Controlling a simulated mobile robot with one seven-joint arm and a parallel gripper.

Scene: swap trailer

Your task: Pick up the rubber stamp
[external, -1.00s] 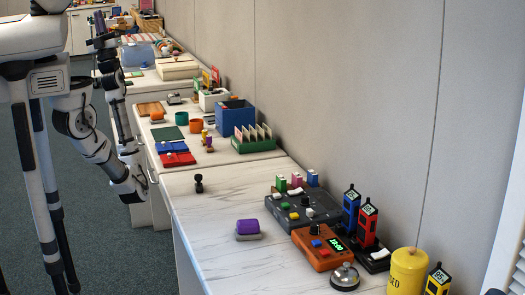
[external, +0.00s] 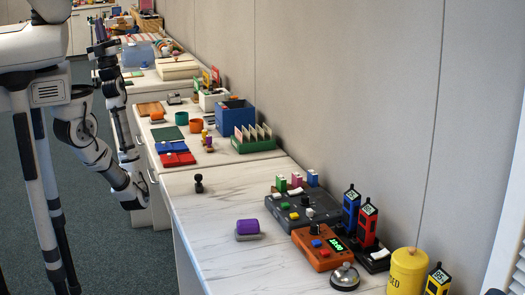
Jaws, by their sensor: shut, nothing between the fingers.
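A small black upright piece with a round knob handle (external: 198,183) stands alone near the left edge of the near counter. It looks like the rubber stamp. My gripper (external: 99,26) is at the top of my raised forearm, in the upper left of the external view. It is shut and empty, and small and dark in this view. It is well apart from the black piece, with open air between them.
A purple block on a grey base (external: 248,229), an orange timer box (external: 321,248), a dark button panel (external: 300,213) and a bell (external: 345,277) stand on the near counter (external: 200,225). Red and blue pads (external: 177,158) lie farther back. Clear counter surrounds the black piece.

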